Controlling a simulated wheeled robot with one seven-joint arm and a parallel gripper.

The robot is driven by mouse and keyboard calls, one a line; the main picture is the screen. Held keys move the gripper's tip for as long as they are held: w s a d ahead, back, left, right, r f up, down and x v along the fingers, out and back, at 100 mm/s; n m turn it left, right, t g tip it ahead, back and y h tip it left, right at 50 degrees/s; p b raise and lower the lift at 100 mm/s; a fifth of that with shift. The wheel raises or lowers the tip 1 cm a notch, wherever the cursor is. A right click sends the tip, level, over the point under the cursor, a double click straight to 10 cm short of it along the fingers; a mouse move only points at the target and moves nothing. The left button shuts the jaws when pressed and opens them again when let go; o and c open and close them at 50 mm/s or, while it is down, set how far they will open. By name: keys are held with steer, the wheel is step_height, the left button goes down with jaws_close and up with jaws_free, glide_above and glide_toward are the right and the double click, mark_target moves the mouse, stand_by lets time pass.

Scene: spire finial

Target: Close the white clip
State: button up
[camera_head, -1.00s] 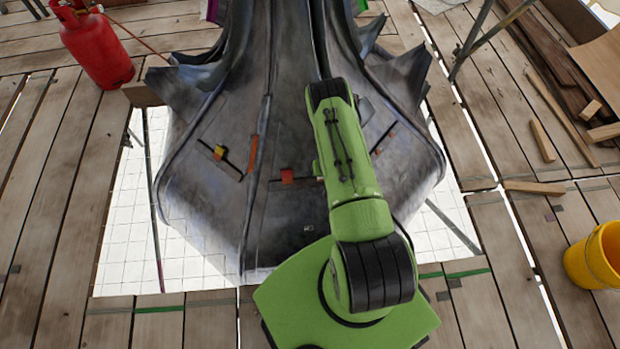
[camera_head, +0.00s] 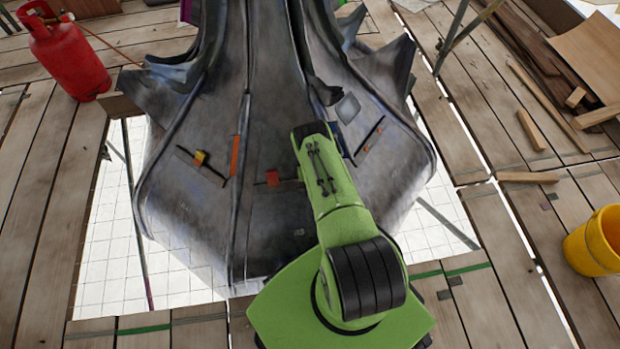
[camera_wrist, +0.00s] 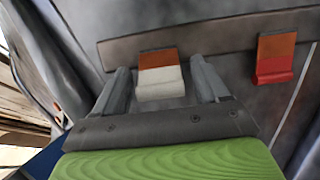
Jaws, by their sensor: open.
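The white clip (camera_wrist: 161,83) shows in the wrist view, with a brown-orange upper part and a white lower part. It sits against a dark strip (camera_wrist: 205,37) on the grey metal surface. My gripper (camera_wrist: 160,68) is open, with one grey finger on each side of the clip. Gaps show between the clip and both fingers, and nothing is held. Whether the clip is open or shut is hard to tell. In the head view my green arm reaches to the grey spire finial (camera_head: 190,215) and hides my gripper and the white clip.
A red-orange clip (camera_wrist: 273,59) sits right of my gripper on the same strip. The head view shows a yellow-red clip (camera_head: 200,158) and an orange-red clip (camera_head: 272,178) on the finial. A red gas cylinder (camera_head: 68,55) stands far left and a yellow bucket (camera_head: 597,243) right.

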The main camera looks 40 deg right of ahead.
steer(key=shift+r, duration=0.1)
steer(key=c, duration=1.1)
steer(key=shift+o, duration=0.2)
steer(key=shift+w+d+g+y, duration=0.15)
steer(key=shift+w+g+y, duration=0.2)
steer(key=shift+g, duration=0.35)
steer(key=shift+w+d+g+y, duration=0.15)
steer(key=shift+w+g+y, duration=0.15)
steer(key=shift+g, duration=0.4)
steer(key=shift+s, duration=0.1)
steer(key=o, duration=1.1)
steer(key=shift+c, duration=0.2)
step_height(320, 180, up, 16)
steer(key=s+p, duration=0.1)
steer(key=p, duration=0.7)
steer(key=shift+s+a+f, duration=0.25)
steer(key=shift+s+a, duration=0.1)
steer(key=shift+a, duration=0.05)
